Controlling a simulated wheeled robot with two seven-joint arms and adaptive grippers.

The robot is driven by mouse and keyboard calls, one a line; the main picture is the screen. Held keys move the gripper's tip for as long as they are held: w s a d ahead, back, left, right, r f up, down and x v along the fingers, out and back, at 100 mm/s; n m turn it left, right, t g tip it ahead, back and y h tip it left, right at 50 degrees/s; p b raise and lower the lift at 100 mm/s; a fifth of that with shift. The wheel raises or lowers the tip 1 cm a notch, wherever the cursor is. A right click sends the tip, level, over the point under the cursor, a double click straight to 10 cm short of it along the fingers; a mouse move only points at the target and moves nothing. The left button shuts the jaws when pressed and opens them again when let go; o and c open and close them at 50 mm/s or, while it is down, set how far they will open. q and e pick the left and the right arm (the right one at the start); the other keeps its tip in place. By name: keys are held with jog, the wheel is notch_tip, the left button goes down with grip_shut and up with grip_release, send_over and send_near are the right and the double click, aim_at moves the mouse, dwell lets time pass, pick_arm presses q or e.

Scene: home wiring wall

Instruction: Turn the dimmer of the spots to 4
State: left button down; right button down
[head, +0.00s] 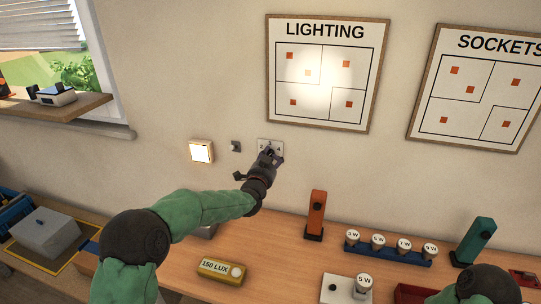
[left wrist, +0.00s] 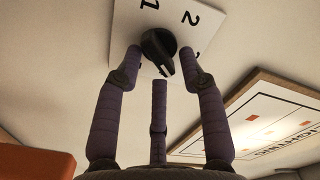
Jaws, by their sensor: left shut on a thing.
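The dimmer is a white plate (head: 263,144) on the wall under the lighting chart, with numbers around a black knob (left wrist: 158,45). In the left wrist view the plate (left wrist: 128,28) shows 1 and 2, with part of another number behind a finger. A pale mark on the knob points toward the bottom of that picture, away from 1 and 2. My left gripper (head: 267,154) is at the plate in the head view. My right gripper is not in view.
A lit square lamp (head: 201,151) and a small switch (head: 236,146) are on the wall left of the dimmer. The lighting chart (head: 326,118) hangs above, with a bright patch on it. Below, the bench holds an orange block (head: 316,214) and a 150 LUX meter (head: 221,271).

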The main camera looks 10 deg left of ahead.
pick_arm(q)
jog(key=shift+a+f+y, duration=0.3)
jog(key=shift+a+f, duration=0.05)
jog(key=shift+a, duration=0.25)
jog(key=shift+f+m, duration=0.15)
jog(key=shift+m, duration=0.85)
jog(key=c, duration=1)
grip_release()
jog(key=shift+m, duration=0.3)
jog(key=o, duration=0.4)
jog(key=shift+w+a+f, duration=0.15)
jog(key=shift+a+f, duration=0.05)
jog(key=shift+a, duration=0.05)
jog(key=shift+o, duration=0.4)
jog(key=shift+w+a+f, duration=0.2)
jog(key=shift+a, duration=0.05)
jog(key=shift+s+d+r, duration=0.25)
jog(key=shift+d, duration=0.1)
